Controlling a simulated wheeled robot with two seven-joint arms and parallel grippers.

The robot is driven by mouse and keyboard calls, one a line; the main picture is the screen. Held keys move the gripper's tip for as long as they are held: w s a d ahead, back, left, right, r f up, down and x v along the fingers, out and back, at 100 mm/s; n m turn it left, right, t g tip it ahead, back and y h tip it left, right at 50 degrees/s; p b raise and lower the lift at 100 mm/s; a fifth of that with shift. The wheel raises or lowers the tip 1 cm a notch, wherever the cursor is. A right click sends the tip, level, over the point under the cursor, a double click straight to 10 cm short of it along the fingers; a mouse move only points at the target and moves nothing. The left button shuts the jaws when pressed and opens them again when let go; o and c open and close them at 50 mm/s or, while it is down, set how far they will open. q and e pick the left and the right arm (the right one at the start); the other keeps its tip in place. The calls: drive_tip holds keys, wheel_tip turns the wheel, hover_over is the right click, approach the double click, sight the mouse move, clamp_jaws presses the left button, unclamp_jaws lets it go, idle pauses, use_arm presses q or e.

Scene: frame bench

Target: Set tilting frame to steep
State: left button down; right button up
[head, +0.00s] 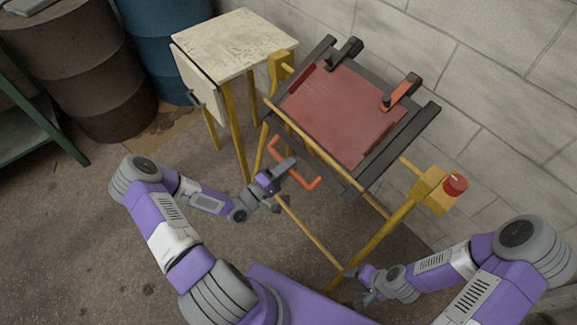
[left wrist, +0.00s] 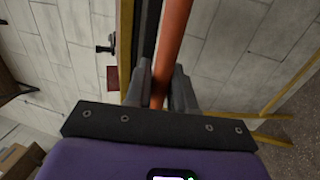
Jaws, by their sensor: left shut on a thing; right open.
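The tilting frame (head: 416,128) has dark rails around a red panel (head: 345,115) and rests on a yellow stand. It leans with its far edge near the wall; I cannot read its exact angle. An orange-red U-shaped handle (head: 312,184) sticks out at its near left side. My left gripper (head: 281,171) is shut on this handle. In the left wrist view the handle bar (left wrist: 173,40) passes between the fingers of my left gripper (left wrist: 160,92). My right gripper (head: 368,296) is open and empty, low beside the stand's near leg.
A red knob (head: 455,184) sits on a yellow box (head: 432,190) at the stand's right. A pale-topped table (head: 232,42) stands left of the frame. Barrels (head: 75,65) and a green shelf (head: 35,140) are further left. A block wall (head: 500,90) closes the back. The left floor is clear.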

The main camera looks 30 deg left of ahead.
use_arm(q)
drive_tip(key=c, duration=1.4)
unclamp_jaws()
drive_tip(key=shift+f, duration=0.3)
drive_tip(key=o, duration=0.3)
drive_tip(key=shift+w, duration=0.1)
drive_tip(key=shift+r, duration=0.1)
drive_tip(key=shift+s+a, duration=0.2)
drive_tip(key=shift+s, duration=0.25)
drive_tip(key=p+v, duration=0.1)
drive_tip(key=v, duration=0.5)
drive_tip(key=shift+s, duration=0.3)
drive_tip(key=shift+w+f, duration=0.1)
drive_tip(key=shift+f, duration=0.15)
